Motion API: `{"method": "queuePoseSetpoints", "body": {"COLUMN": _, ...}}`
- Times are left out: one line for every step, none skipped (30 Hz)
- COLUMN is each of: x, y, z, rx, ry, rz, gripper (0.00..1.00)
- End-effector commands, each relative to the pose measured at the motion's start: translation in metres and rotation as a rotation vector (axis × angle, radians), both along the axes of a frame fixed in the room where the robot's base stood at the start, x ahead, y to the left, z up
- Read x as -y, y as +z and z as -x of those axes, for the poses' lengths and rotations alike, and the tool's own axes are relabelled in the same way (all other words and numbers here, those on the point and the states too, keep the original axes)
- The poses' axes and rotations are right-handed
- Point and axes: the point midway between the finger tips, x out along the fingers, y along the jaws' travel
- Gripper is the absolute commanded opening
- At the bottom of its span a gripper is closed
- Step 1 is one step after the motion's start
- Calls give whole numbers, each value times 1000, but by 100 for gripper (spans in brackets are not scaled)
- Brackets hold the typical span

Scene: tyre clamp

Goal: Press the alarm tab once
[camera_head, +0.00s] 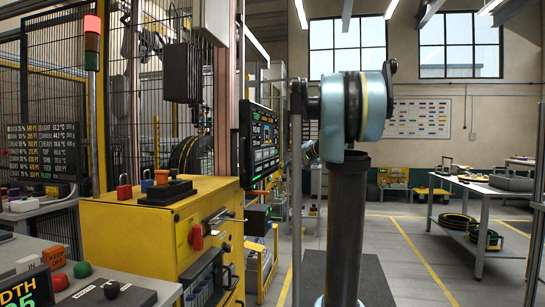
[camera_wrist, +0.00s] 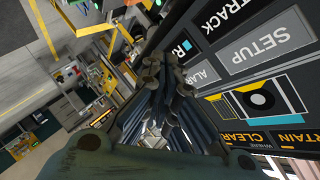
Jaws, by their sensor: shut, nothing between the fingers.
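The alarm tab (camera_wrist: 203,73) is a grey tab on a dark touch screen in the wrist view, with only "ALAR" readable and its far end cut off by my gripper. My gripper (camera_wrist: 163,66) is shut and empty, its fingertips just left of the tab in the picture. I cannot tell whether they touch the screen. A setup tab (camera_wrist: 262,47) lies beside the alarm tab, with a track label above. In the head view the lit screen (camera_head: 264,143) hangs at the machine's right side; my gripper is not clearly visible there.
A yellow cabinet (camera_head: 140,232) with padlocks and a red rotary switch stands below and left of the screen. A control desk with red and green buttons (camera_head: 82,269) is at front left. A workbench (camera_head: 490,192) stands at right, with open floor before it.

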Motion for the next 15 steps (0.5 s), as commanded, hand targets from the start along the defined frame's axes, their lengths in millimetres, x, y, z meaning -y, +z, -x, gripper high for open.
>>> {"method": "queuePoseSetpoints", "body": {"x": 12, "y": 11, "z": -18, "rx": 22, "ry": -23, "rz": -26, "gripper": 0}}
{"method": "queuePoseSetpoints", "body": {"x": 18, "y": 17, "z": -27, "rx": 34, "ry": -34, "rz": -40, "gripper": 0}}
{"method": "queuePoseSetpoints", "body": {"x": 24, "y": 23, "z": -38, "rx": 48, "ry": -48, "rz": -58, "gripper": 0}}
{"method": "queuePoseSetpoints", "body": {"x": 29, "y": 27, "z": -45, "rx": 58, "ry": -58, "rz": -69, "gripper": 0}}
{"method": "queuePoseSetpoints", "body": {"x": 33, "y": 31, "z": -50, "rx": 66, "ry": -67, "rz": -81, "gripper": 0}}
{"method": "queuePoseSetpoints", "body": {"x": 38, "y": 36, "z": -57, "rx": 76, "ry": -76, "rz": -91, "gripper": 0}}
{"method": "queuePoseSetpoints", "body": {"x": 41, "y": 38, "z": -61, "rx": 81, "ry": -81, "rz": -99, "gripper": 0}}
{"method": "queuePoseSetpoints", "body": {"x": 44, "y": 40, "z": -64, "rx": 86, "ry": -86, "rz": -105, "gripper": 0}}
{"method": "queuePoseSetpoints", "body": {"x": 47, "y": 42, "z": -68, "rx": 92, "ry": -92, "rz": -111, "gripper": 0}}
{"method": "queuePoseSetpoints", "body": {"x": 48, "y": 43, "z": -70, "rx": 94, "ry": -94, "rz": -114, "gripper": 0}}
{"method": "queuePoseSetpoints", "body": {"x": 49, "y": 44, "z": -71, "rx": 96, "ry": -97, "rz": -116, "gripper": 0}}
{"method": "queuePoseSetpoints", "body": {"x": 50, "y": 45, "z": -72, "rx": 98, "ry": -99, "rz": -119, "gripper": 0}}
{"method": "queuePoseSetpoints", "body": {"x": 50, "y": 45, "z": -73, "rx": 99, "ry": -99, "rz": -119, "gripper": 0}}
{"method": "queuePoseSetpoints", "body": {"x": 51, "y": 45, "z": -73, "rx": 99, "ry": -100, "rz": -121, "gripper": 0}}
{"method": "queuePoseSetpoints", "body": {"x": 50, "y": 45, "z": -73, "rx": 99, "ry": -99, "rz": -121, "gripper": 0}}
